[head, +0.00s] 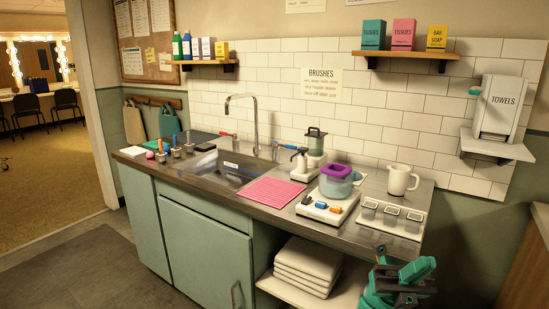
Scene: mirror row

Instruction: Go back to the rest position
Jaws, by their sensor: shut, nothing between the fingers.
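My arm, teal and dark grey, is folded at the bottom right, in front of the counter's right end. My gripper (405,284) is among its dark parts there. The fingers are small and partly hidden by my own links. It is shut and empty, apart from the counter's objects.
Folded towels (307,262) lie on the shelf below. Floor (70,250) is clear at left.

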